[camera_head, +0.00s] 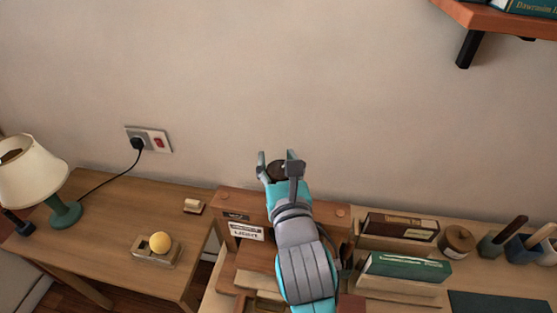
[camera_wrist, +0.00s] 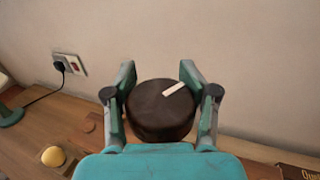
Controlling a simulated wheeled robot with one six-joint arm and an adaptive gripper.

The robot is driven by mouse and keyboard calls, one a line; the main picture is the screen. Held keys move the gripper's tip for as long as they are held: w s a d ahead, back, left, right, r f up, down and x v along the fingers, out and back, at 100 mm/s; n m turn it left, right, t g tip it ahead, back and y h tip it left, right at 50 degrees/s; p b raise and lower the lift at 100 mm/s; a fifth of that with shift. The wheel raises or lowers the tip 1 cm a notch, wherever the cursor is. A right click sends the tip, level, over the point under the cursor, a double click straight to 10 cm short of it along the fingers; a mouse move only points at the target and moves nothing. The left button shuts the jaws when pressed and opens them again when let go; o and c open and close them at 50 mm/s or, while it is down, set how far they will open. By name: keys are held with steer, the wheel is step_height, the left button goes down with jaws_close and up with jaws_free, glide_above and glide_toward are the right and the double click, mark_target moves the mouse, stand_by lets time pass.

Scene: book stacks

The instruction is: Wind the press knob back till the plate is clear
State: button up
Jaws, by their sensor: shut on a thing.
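The press knob (camera_wrist: 160,112) is a dark brown round knob with a short white mark on its top, seen large in the wrist view. My gripper (camera_wrist: 158,88) is shut on it, with one finger on each side. In the head view my gripper (camera_head: 278,163) reaches over the wooden press (camera_head: 338,213), and the knob (camera_head: 276,171) shows small between the fingers. The press has a white label on its front left. The plate is hidden under my arm or cannot be made out.
On the left desk stand a lamp (camera_head: 64,212) and a yellow ball (camera_head: 160,242) on a wooden holder. Books (camera_head: 400,228), a round jar (camera_head: 456,240) and brushes crowd the right. A shelf (camera_head: 500,18) juts out at upper right. The wall is close behind.

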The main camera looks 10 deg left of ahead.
steer(key=shift+f, duration=0.4)
stand_by(0.4)
steer(key=o, duration=0.9)
steer(key=shift+w, duration=0.1)
steer(key=shift+o, duration=0.2)
steer(key=shift+r, duration=0.2)
steer(key=v, duration=0.7)
steer(key=shift+s, duration=0.3)
steer(key=shift+d, duration=0.1)
